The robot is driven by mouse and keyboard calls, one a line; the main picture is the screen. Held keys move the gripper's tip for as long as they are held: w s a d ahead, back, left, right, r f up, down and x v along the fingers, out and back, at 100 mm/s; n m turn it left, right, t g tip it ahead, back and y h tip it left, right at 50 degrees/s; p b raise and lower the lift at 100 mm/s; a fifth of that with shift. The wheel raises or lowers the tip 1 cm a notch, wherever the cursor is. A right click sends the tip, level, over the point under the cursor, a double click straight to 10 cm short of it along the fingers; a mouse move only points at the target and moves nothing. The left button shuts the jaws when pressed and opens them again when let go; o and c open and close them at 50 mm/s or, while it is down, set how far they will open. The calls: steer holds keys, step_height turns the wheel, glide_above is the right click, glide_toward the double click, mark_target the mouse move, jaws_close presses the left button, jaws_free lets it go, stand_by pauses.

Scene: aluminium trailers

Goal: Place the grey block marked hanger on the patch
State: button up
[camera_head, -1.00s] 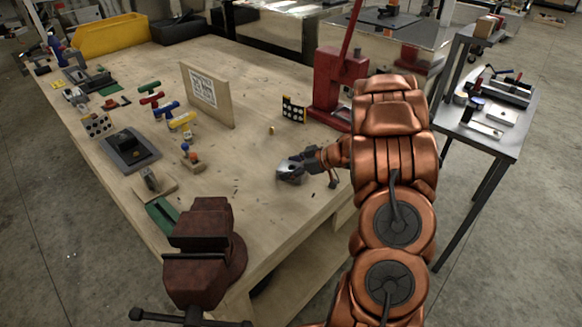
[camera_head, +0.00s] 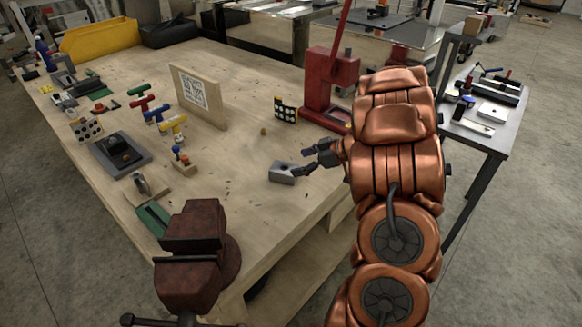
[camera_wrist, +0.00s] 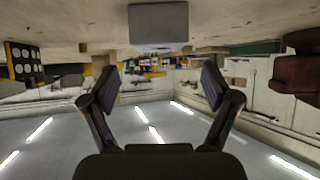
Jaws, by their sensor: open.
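The grey block (camera_head: 282,174) rests on the wooden bench near its right-hand front edge, with a dark round spot on its top. Its marking is too small to read. My gripper (camera_head: 303,162) is open and empty just right of the block, its fingers pointing left towards it. In the wrist view the picture is upside down; the block (camera_wrist: 158,24) shows at the top, beyond the open fingers of my gripper (camera_wrist: 160,84) and not between them. A green flat piece (camera_head: 152,217) lies by the vise; I cannot tell whether it is the patch.
A dark red vise (camera_head: 195,250) stands at the near bench corner. A red press (camera_head: 326,88) and a dotted black plate (camera_head: 286,110) stand behind my gripper. An upright wooden board (camera_head: 198,97) and several small coloured pieces stand further left. The bench around the block is mostly clear.

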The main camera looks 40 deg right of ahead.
steer(key=shift+v, duration=2.45)
steer(key=w+d+r+m+t+h, duration=0.2)
steer(key=w+d+r+h, duration=0.3)
steer(key=w+r+h, duration=0.4)
step_height(320, 180, up, 8)
steer(key=s+m+g+h, duration=0.1)
steer(key=s+m+h, duration=0.2)
steer(key=m+h, duration=0.1)
steer(key=s+a+f+g+y, duration=0.2)
steer(key=s+a+f+g, duration=0.2)
steer(key=s+a, duration=0.7)
steer(key=s+a+f+g+y, duration=0.2)
steer(key=s+a+f+g, duration=0.2)
steer(key=s+a, duration=0.8)
steer(key=s+a+f+m+g+y, duration=0.1)
steer(key=s+a+f+g, duration=0.3)
steer(key=s+a, duration=0.7)
steer(key=shift+s+a+f+y, duration=0.2)
steer(key=shift+s+y, duration=0.5)
steer(key=shift+s, duration=0.2)
